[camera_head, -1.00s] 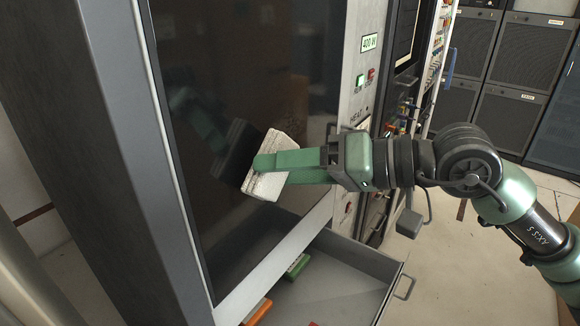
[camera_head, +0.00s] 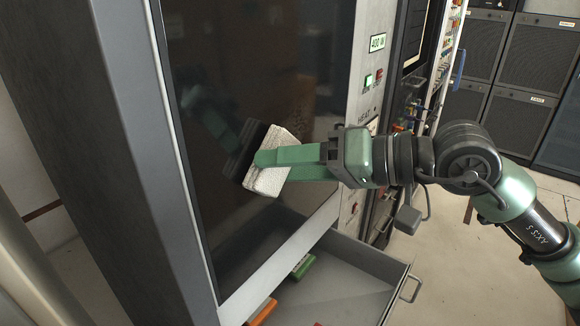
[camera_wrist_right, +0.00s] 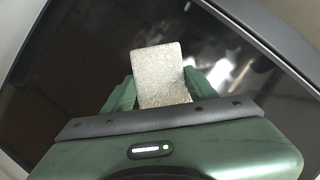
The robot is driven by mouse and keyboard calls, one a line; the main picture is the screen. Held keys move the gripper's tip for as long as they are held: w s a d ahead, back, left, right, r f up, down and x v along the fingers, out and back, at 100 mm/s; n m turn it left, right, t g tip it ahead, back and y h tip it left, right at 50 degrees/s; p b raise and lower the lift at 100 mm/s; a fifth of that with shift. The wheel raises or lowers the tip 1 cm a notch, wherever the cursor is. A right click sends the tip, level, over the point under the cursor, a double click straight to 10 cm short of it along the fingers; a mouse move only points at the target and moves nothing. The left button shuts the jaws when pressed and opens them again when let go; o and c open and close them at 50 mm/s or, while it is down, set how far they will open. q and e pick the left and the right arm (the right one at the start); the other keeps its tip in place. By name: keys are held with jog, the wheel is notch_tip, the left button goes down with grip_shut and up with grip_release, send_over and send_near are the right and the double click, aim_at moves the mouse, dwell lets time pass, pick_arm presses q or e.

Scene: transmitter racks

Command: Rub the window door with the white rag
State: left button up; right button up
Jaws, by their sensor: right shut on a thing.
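The window door (camera_head: 245,70) is a dark, glossy pane in a grey frame on the cabinet front. My right gripper (camera_head: 272,158) is shut on the white rag (camera_head: 268,181), a pale, block-like folded piece. The rag is tilted and close to the pane, with its dark reflection right beside it; I cannot tell whether it touches. In the right wrist view the rag (camera_wrist_right: 160,72) stands between the two green fingers (camera_wrist_right: 155,92), with the dark pane behind it. My left gripper is not in view.
An open drawer (camera_head: 345,285) juts out below the pane, with a green item (camera_head: 302,266) and an orange item (camera_head: 262,312) inside. A control panel with buttons (camera_head: 368,80) is right of the pane. Grey racks (camera_head: 490,70) stand at the back right beyond open floor.

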aim_at(309, 132)
jog(key=shift+w+a, duration=0.3)
jog(key=shift+a, duration=0.15)
jog(key=shift+w+d+f+b, duration=0.15)
jog(key=shift+w+d+b, duration=0.45)
jog(key=shift+b, duration=0.25)
jog(key=w+d+b, duration=0.2)
jog(key=w, duration=0.1)
jog(key=shift+w+d+b, duration=0.35)
jog(key=shift+w+d, duration=0.55)
jog(key=shift+w, duration=0.35)
jog(key=shift+w+d+b, duration=0.35)
jog(key=shift+w+d, duration=0.5)
jog(key=shift+w, duration=0.45)
jog(key=shift+w+d+b, duration=0.35)
jog(key=shift+w+d, duration=0.55)
jog(key=shift+w, duration=0.35)
